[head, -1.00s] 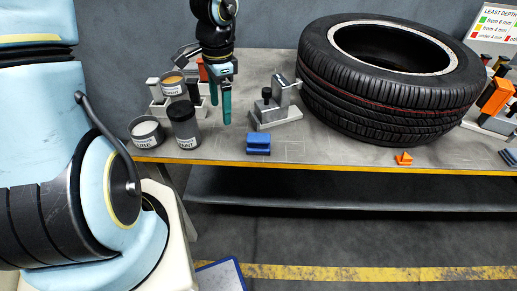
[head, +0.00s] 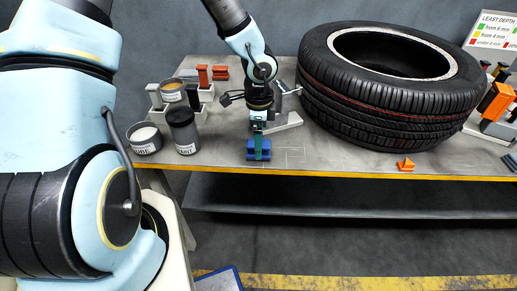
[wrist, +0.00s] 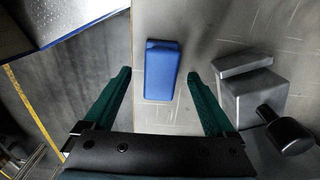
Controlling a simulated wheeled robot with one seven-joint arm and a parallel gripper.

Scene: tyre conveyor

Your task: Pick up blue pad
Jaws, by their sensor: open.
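The blue pad (head: 250,150) lies on the table near its front edge, left of the tyre. In the wrist view the blue pad (wrist: 162,70) lies between and ahead of the two green fingers. My gripper (head: 260,152) points down over the pad in the head view, with a green finger in front of part of it. In the wrist view my gripper (wrist: 160,75) is open, one finger on each side of the pad, with gaps between. Whether the fingertips are down at the pad's height is hard to tell.
A grey metal block fixture (head: 288,121) stands just behind and right of the pad. The large tyre (head: 400,125) fills the table's right. Two tins, a dark one (head: 184,130) and a white-filled one (head: 145,137), stand left. A small orange piece (head: 405,165) lies near the front edge.

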